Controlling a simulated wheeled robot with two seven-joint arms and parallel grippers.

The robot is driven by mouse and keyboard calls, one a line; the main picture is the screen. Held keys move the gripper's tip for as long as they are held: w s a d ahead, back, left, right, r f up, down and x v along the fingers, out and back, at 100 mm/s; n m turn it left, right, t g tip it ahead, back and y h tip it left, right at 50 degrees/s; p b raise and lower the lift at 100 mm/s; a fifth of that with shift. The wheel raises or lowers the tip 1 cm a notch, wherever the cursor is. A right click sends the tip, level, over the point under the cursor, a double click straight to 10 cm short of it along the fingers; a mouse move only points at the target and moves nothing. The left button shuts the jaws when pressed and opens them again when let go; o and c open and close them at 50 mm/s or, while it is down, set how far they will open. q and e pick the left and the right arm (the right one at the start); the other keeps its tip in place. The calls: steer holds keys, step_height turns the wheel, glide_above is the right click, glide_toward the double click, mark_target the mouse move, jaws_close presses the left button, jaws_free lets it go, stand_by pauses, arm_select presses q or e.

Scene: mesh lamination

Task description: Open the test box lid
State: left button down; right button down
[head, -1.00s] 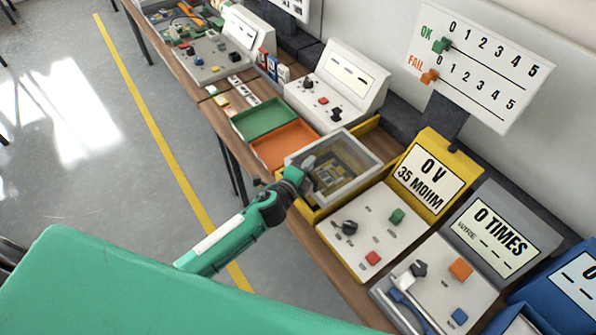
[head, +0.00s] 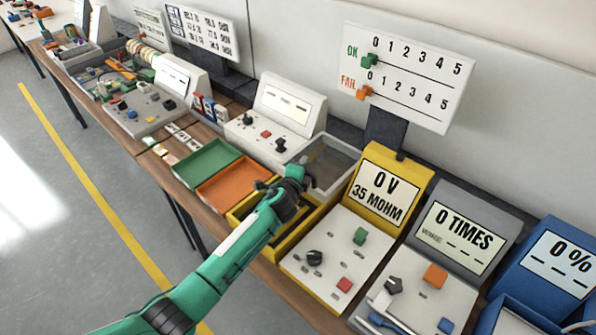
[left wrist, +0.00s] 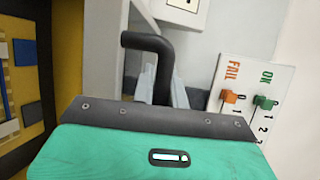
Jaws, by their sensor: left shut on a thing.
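The test box (head: 240,215) is a yellow open-topped case on the bench, left of the yellow meter panel. Its lid (head: 335,158), a clear pane in a pale grey frame, is raised and tilted up toward the wall. My left gripper (head: 306,183) is at the lid's front edge, shut on the black lid handle. In the left wrist view the bent black handle (left wrist: 150,44) runs down between my fingers (left wrist: 163,85). The box's yellow inside with parts of a board (left wrist: 22,80) shows at the left there. In the head view my arm hides much of the box. My right gripper is not in view.
A green tray (head: 207,162) and an orange tray (head: 233,186) lie left of the box. A white tester (head: 275,120) stands behind them. The yellow meter panel (head: 335,265) is close on the right. A score board (head: 405,75) stands behind.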

arm_select(q)
steer(key=c, duration=1.4)
jaws_free()
steer(key=shift+s, duration=0.1)
steer(key=shift+s+a, duration=0.2)
steer(key=shift+s, duration=0.35)
steer(key=b+v, duration=0.2)
steer(key=v, duration=1)
steer(key=shift+s, duration=0.25)
steer(key=shift+r, duration=0.15)
